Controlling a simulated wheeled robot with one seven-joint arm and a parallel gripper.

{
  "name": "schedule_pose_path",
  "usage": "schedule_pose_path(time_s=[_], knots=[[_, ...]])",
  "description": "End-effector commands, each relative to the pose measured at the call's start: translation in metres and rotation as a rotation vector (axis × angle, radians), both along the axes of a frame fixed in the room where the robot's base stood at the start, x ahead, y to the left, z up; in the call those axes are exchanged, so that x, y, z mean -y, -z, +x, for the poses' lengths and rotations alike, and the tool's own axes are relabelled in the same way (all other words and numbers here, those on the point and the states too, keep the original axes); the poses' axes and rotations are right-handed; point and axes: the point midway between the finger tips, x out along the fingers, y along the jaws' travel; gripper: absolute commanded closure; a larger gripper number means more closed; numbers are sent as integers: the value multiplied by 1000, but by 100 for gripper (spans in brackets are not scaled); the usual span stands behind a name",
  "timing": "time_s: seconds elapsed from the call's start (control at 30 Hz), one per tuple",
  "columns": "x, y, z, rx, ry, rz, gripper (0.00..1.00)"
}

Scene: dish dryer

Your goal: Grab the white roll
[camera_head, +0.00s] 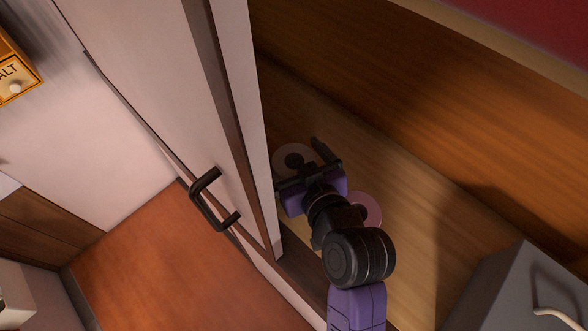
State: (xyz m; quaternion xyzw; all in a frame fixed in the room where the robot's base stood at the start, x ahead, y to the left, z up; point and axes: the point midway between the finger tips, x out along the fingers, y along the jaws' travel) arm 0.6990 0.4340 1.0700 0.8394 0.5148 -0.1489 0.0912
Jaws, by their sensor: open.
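A pale, round roll with a dark centre (283,154), seen from its end, is on the wooden surface close to the white door's edge. This looks like the white roll. My gripper (297,154) is open, with one finger on either side of the roll in this view. I cannot tell how far the fingers are above or around it, or whether they touch it. The gripper body hides the roll's near side. A pinkish round thing (370,207) shows partly behind my wrist.
A tall white door (170,70) with a dark handle (208,203) stands just left of my gripper. A wooden wall (400,90) rises behind. A grey box (510,295) stands at lower right. Bare wooden surface (400,180) lies right of my gripper.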

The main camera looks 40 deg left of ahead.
Motion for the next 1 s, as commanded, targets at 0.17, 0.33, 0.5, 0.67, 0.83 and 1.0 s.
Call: schedule_pose_path(time_s=[0.17,0.33,0.5,0.67,0.83,1.0], knots=[[-10,4,5,0,0,0,0],[-10,5,6,2,1,0,0],[-10,5,6,0,1,0,26],[-10,5,6,1,1,1,57],[-10,4,6,1,1,2,67],[-10,2,6,3,1,2,67]])
